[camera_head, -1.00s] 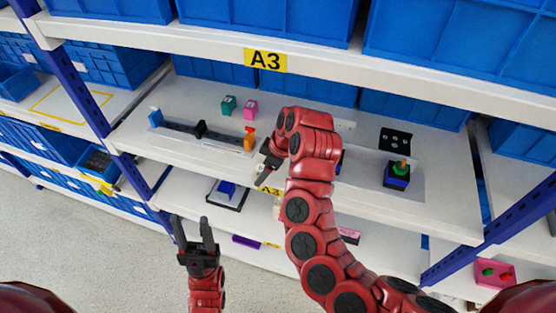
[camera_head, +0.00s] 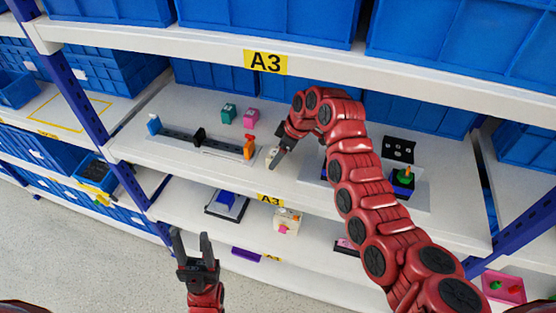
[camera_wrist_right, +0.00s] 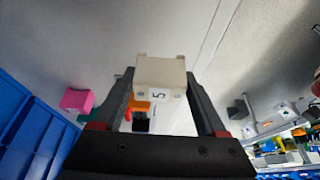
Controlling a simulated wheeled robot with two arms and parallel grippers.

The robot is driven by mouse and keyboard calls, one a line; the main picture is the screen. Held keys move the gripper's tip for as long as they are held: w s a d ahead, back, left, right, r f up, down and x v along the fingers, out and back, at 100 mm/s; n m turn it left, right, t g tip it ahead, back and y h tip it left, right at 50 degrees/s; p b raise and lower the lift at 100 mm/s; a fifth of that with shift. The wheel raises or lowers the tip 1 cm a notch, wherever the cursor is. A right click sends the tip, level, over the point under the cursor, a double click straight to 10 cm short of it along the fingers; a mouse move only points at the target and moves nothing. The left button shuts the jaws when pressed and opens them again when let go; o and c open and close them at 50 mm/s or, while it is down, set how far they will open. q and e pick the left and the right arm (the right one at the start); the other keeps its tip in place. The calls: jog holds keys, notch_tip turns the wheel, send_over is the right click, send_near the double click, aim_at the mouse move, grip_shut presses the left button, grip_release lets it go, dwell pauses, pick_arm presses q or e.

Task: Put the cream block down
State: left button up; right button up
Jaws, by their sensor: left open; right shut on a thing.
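The cream block (camera_wrist_right: 161,75) with a dark 5 on it is between the fingers of my right gripper in the right wrist view. My right gripper (camera_head: 280,158) is shut on it, over the front part of the middle shelf (camera_head: 232,179), right of the orange block (camera_head: 249,148). In the head view the block shows only as a small pale patch at the fingers. I cannot tell whether it touches the shelf. My left gripper (camera_head: 193,244) is open and empty, in front of the shelves at the bottom of the head view.
A dark rail (camera_head: 183,134) with a blue end block (camera_head: 153,125) lies to the left. Green (camera_head: 229,114) and pink (camera_head: 251,118) blocks stand behind it. A green-knobbed switch (camera_head: 403,180) is to the right. The upper A3 shelf (camera_head: 200,40) hangs above.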

notch_tip(320, 180, down, 3)
jog(key=p, duration=0.2)
jog(key=shift+r+p, duration=0.1)
jog(key=shift+p, duration=0.3)
jog(key=shift+f, duration=0.3)
jog(key=shift+f+b, duration=0.15)
jog(key=shift+b, duration=0.2)
jog(key=o, duration=1.3)
jog(key=shift+r, duration=0.2)
jog(key=w+b+v, duration=0.1)
jog(key=b+v, duration=0.2)
jog(key=v, duration=0.4)
jog(key=shift+s+r+b, duration=0.25)
jog(key=shift+s+b, duration=0.1)
jog(key=shift+s, duration=0.2)
